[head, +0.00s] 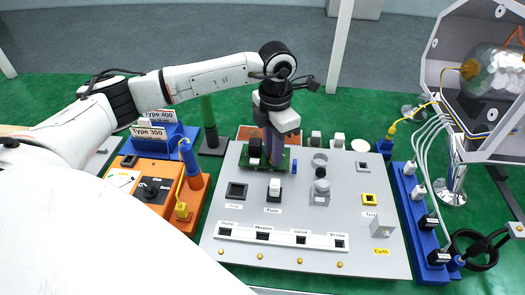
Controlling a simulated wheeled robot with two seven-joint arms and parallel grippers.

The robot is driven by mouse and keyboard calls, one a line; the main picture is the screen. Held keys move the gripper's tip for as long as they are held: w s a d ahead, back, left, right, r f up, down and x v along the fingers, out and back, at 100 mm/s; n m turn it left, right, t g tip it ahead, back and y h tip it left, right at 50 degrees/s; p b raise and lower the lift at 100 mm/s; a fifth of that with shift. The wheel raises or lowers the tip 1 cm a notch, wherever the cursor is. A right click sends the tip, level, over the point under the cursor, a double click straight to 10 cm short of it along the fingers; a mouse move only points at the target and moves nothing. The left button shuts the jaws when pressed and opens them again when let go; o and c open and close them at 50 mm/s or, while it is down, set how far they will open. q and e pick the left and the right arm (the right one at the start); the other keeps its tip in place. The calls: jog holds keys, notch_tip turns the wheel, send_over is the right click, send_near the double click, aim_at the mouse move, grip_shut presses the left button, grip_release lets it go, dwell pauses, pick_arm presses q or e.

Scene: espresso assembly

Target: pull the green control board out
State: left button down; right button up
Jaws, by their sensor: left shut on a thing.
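The green control board (262,164) is at the back left of the grey panel (330,220), with dark parts on it. My left gripper (273,150) comes down from above and is shut on the board. The gripper hides part of the board, and I cannot tell whether the board is seated or lifted a little. My right gripper is not in view.
The panel carries a fuse block (274,188), a grey knob (320,190) and a row of sockets (283,236). An orange box (150,192) stands to the left. A blue power strip (418,222) and a machine with a glass vessel (497,72) are at the right.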

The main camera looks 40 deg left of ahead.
pick_arm(q)
jog(key=shift+r+p, duration=0.75)
jog(key=shift+r, duration=0.4)
dwell(0.7)
jog(key=shift+r+p, duration=0.95)
jog(key=shift+r, duration=0.45)
jog(key=shift+r, duration=0.15)
jog(key=shift+r+p, duration=0.45)
jog(key=shift+r, duration=0.9)
